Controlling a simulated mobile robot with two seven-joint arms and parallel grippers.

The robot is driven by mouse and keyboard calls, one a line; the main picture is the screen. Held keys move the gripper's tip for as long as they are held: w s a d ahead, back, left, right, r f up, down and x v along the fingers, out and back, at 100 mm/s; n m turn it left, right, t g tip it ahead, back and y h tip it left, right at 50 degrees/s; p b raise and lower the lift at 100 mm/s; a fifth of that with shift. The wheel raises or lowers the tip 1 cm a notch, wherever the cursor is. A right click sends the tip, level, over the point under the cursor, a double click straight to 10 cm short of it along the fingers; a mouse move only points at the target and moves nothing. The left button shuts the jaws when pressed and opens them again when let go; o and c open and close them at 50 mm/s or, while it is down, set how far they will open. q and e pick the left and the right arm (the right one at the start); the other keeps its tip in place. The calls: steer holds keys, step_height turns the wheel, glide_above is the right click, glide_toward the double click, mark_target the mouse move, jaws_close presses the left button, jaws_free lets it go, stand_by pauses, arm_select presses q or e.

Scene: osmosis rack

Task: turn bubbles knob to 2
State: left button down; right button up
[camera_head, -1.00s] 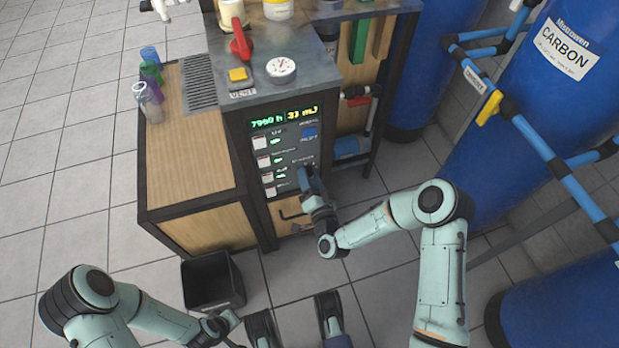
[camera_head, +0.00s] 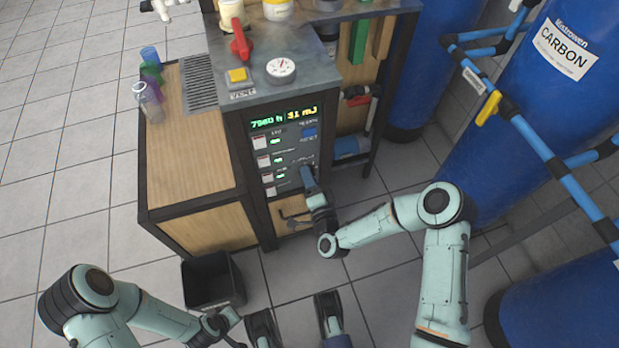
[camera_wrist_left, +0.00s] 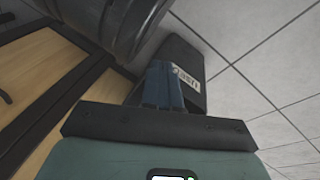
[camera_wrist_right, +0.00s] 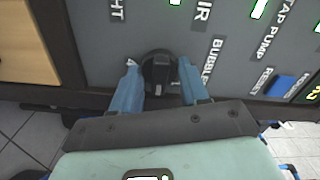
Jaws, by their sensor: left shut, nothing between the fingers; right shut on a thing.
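The bubbles knob (camera_wrist_right: 158,70) is a round black knob on the grey control panel, beside the printed word BUBBLE, partly cut off, in the right wrist view. A white digit, seemingly a 1, shows near its lower right side. My right gripper (camera_wrist_right: 160,82) has one blue finger on each side of the knob and is shut on it. In the head view the right gripper (camera_head: 307,176) is at the panel's lower right, hiding the knob. My left gripper (camera_wrist_left: 164,88) is shut and empty, low near the floor; its fingers are together.
The panel carries a lit display (camera_head: 283,118), several white switches with green lights, and a blue reset button (camera_head: 309,132). Blue carbon tanks (camera_head: 545,90) stand at the right.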

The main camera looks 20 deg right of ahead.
steer(key=o, duration=0.8)
arm_select(q)
steer(key=r+p, duration=0.1)
steer(key=d+r+p, duration=0.1)
steer(key=r, duration=0.1)
steer(key=shift+d+r, duration=0.2)
arm_select(e)
steer(key=s, duration=1.3)
steer(key=shift+s+d, duration=0.2)
steer(key=shift+s, duration=0.05)
steer(key=shift+f, duration=0.1)
